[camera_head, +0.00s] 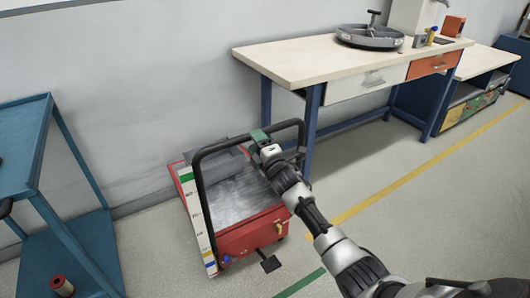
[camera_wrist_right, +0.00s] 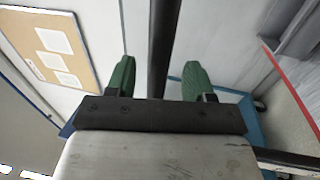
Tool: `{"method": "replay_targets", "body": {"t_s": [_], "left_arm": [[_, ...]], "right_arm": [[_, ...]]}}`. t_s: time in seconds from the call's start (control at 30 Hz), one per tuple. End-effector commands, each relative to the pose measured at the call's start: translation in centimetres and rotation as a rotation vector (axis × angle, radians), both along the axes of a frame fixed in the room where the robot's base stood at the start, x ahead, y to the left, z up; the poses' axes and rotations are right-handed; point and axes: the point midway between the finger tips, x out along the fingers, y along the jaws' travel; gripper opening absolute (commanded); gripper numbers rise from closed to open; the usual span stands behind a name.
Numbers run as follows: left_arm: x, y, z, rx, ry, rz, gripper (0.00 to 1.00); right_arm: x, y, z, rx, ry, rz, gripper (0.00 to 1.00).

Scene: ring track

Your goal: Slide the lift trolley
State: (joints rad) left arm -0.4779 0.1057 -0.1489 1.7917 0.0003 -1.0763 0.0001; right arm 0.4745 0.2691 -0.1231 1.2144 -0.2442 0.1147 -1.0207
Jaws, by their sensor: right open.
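The lift trolley (camera_head: 248,240) is low and red, with a grey metal top and a scale strip down its left side. It stands on the floor in the middle of the head view. Its black tubular handle (camera_head: 200,190) rises as a hoop over the top. My right gripper (camera_head: 258,136) is at the handle's upper bar, its arm reaching in from the lower right. In the wrist view the open green fingers (camera_wrist_right: 160,78) stand on either side of the black handle bar (camera_wrist_right: 163,40), with gaps visible. My left gripper is not in view.
A blue shelf cart (camera_head: 75,225) with a spool (camera_head: 62,286) stands at left. A workbench (camera_head: 330,62) carrying a round grey part (camera_head: 370,38) stands behind right, its blue leg close to the handle. The wall is behind. Floor with a yellow line (camera_head: 410,175) is clear at right.

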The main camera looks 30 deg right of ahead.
Motion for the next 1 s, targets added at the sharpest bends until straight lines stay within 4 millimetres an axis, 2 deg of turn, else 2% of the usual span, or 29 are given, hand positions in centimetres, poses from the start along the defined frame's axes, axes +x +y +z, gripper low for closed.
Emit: {"method": "replay_targets", "body": {"t_s": [0.03,0.2,0.4,1.0], "left_arm": [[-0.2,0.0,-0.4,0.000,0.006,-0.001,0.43],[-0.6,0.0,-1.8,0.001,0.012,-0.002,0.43],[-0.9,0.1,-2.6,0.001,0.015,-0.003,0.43],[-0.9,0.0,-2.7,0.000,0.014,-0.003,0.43]], "right_arm": [[-1.2,-0.1,-0.2,-0.002,0.002,0.001,0.53],[-4.3,-0.3,-0.8,0.000,0.002,0.001,0.53],[-6.3,-0.5,-1.2,0.000,0.000,0.000,0.53],[-6.7,-0.5,-1.6,0.007,0.008,-0.001,0.53]]}}
